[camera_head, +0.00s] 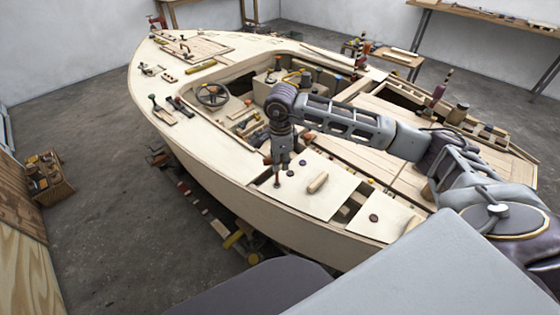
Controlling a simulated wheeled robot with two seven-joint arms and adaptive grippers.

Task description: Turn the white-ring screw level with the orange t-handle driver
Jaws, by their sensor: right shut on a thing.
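My right gripper (279,164) points down over the near deck of the plywood hull, at the end of my arm from the right. It is shut on a thin, upright thing (277,179), taken to be the t-handle driver. Only a short dark reddish length shows below the fingers, and its handle is mostly hidden by the gripper. Its lower end is at or just above a pale deck panel (325,203). I cannot make out the white-ring screw; if it is under the driver, it is hidden or too small. My left gripper is not in view.
A wooden peg-like piece (318,182) lies right of the gripper, and a dark round knob (373,218) sits farther right. A steering wheel (211,94) and clamps (162,110) are on the left. The open cockpit lies behind. A wooden crate (45,178) stands on the floor.

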